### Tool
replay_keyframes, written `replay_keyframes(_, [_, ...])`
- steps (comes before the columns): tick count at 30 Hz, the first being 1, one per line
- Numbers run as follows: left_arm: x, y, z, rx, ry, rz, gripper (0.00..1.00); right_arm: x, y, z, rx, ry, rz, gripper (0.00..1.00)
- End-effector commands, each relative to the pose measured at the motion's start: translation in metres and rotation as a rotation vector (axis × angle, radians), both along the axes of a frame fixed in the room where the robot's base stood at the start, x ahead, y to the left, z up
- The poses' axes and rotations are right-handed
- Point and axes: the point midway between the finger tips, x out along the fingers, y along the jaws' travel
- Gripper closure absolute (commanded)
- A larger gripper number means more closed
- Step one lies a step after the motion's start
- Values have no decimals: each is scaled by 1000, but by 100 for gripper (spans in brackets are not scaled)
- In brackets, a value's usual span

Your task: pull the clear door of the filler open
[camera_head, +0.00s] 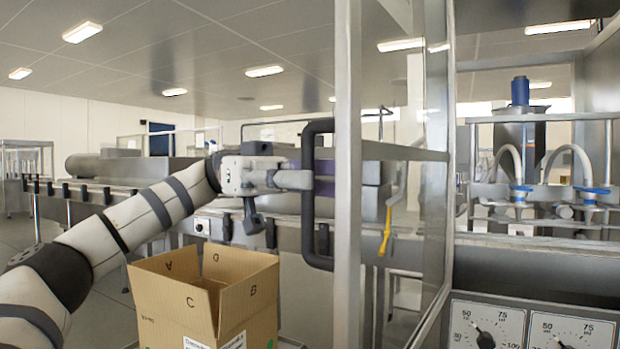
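The clear door (400,230) of the filler has a grey metal frame and stands swung out from the machine's front, seen at a steep angle. Its black handle (308,235) is an upright bar on the frame's left side. My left gripper (303,180) reaches in from the left at the upper middle of the handle. Its near finger crosses in front of the bar, and it looks shut on the handle. The far finger is hidden. My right gripper is not in view.
The filler's inside (540,245) shows at the right, with hoses and blue-collared nozzles. Dials (485,328) sit below. An open cardboard box (175,308) stands under my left arm. A conveyor (110,188) runs behind.

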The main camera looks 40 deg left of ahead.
Motion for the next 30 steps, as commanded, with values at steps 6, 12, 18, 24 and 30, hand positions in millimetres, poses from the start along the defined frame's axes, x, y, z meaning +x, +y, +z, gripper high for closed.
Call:
replay_keyframes(6, [3, 25, 1, -3, 0, 5, 67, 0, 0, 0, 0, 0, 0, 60])
replay_keyframes(12, [6, 61, 0, 0, 2, 3, 67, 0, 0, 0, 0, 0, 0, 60])
replay_keyframes(18, [5, 74, 0, 0, 0, 0, 67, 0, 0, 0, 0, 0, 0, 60])
replay_keyframes(24, [5, 75, 0, 1, 0, -1, 67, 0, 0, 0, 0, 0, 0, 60])
replay_keyframes(30, [5, 75, 0, 0, 0, 0, 67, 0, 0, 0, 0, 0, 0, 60])
